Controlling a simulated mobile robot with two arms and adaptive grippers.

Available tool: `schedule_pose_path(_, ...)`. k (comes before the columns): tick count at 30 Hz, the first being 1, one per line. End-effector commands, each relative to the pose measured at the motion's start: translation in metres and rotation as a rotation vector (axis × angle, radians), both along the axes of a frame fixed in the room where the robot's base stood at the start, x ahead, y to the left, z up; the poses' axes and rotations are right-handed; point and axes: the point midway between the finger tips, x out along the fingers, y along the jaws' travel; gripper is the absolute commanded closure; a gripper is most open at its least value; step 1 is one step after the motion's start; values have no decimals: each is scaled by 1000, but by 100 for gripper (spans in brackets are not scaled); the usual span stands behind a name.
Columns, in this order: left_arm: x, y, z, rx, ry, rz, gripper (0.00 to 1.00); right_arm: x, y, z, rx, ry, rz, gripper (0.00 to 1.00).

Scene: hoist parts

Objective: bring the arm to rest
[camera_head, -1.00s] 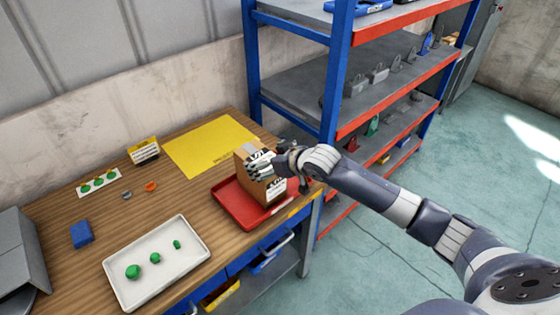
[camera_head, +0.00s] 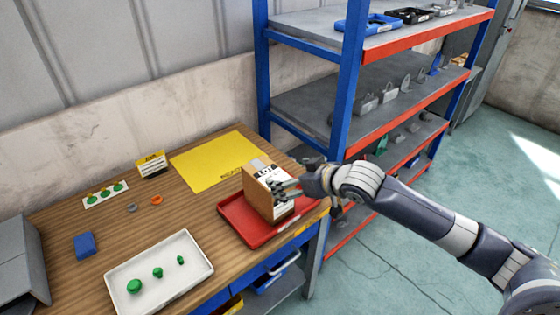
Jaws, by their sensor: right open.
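My right arm comes in from the right edge. My right gripper (camera_head: 287,188) is open and empty, with its fingers close to the right side of a cardboard box (camera_head: 256,190). I cannot tell whether they touch it. The box stands upright in a red tray (camera_head: 240,226) at the table's right front and has a white label on it. The gripper hides part of the box's right face. My left gripper is not in view.
A white tray (camera_head: 196,286) holds green parts. A yellow mat (camera_head: 213,160), a yellow sign (camera_head: 151,165), a blue block (camera_head: 85,244) and small rings lie on the wooden table (camera_head: 70,276). A blue and red shelf rack (camera_head: 353,90) stands right behind the gripper.

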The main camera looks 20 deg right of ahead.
Motion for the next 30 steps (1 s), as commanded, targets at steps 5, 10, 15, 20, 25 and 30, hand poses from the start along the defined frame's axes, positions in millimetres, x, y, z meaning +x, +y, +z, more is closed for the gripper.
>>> schedule_pose_path(5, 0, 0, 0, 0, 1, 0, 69, -3, 4, -5, -2, 7, 4, 5)
schedule_pose_path(10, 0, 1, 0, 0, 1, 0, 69, -40, 34, -41, -21, 70, 36, 5)
schedule_pose_path(15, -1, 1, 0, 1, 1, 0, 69, -109, 64, -88, -64, 180, 39, 5)
schedule_pose_path(20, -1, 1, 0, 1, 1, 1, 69, -177, 65, -119, -108, 307, -12, 5)
schedule_pose_path(25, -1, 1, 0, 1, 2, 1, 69, -235, 53, -138, -145, 435, -80, 5)
schedule_pose_path(30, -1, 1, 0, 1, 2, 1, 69, -286, 38, -150, -177, 554, -143, 5)
